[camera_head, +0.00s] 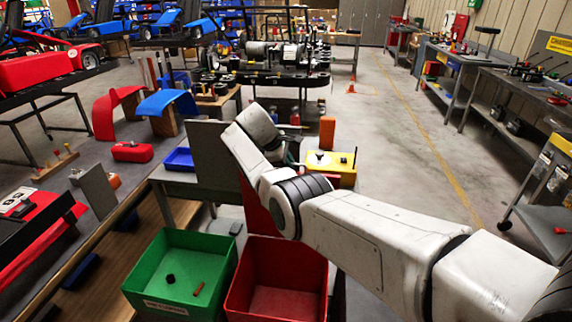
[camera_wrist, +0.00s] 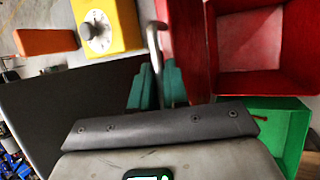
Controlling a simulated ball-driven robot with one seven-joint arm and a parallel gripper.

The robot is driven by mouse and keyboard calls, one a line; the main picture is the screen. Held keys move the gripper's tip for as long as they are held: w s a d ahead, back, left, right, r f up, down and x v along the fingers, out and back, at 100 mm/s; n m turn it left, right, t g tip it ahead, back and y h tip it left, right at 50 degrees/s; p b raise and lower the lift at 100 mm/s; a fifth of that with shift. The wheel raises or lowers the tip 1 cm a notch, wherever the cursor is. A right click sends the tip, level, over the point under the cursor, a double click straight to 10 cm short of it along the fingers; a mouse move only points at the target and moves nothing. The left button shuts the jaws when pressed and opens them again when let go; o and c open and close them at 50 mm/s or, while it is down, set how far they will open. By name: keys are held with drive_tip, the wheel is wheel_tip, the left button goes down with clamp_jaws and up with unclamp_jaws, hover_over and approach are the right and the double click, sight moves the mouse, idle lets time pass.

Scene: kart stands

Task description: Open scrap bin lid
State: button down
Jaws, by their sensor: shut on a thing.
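The red scrap bin (camera_head: 275,280) stands open in front of the workbench, and its empty-looking inside shows. Its red lid (camera_head: 258,212) stands raised at the bin's back edge, partly hidden by my arm. In the wrist view the lid (camera_wrist: 184,55) stands beside the open red bin (camera_wrist: 255,40). A bent grey metal handle (camera_wrist: 154,48) shows at the lid's outer side. My gripper (camera_wrist: 158,85) has its teal fingers closed around this handle. In the head view my wrist hides most of the gripper.
A green bin (camera_head: 185,275) with small scraps stands left of the red one. A yellow box (camera_head: 337,168) with a knob and an orange block (camera_head: 327,133) are close behind my gripper. A dark upright panel (camera_head: 212,158) and blue tray (camera_head: 179,160) stand left.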

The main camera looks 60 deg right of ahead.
drive_tip(key=shift+s+a+f, duration=0.1)
drive_tip(key=shift+a+f, duration=0.05)
drive_tip(key=shift+f, duration=0.45)
drive_tip(key=c, duration=1.2)
unclamp_jaws()
drive_tip(key=shift+r, duration=0.1)
drive_tip(key=b+v, duration=0.1)
drive_tip(key=v, duration=1)
drive_tip(key=shift+d+r, duration=0.25)
drive_tip(key=shift+r, duration=0.25)
drive_tip(key=shift+c, duration=0.3)
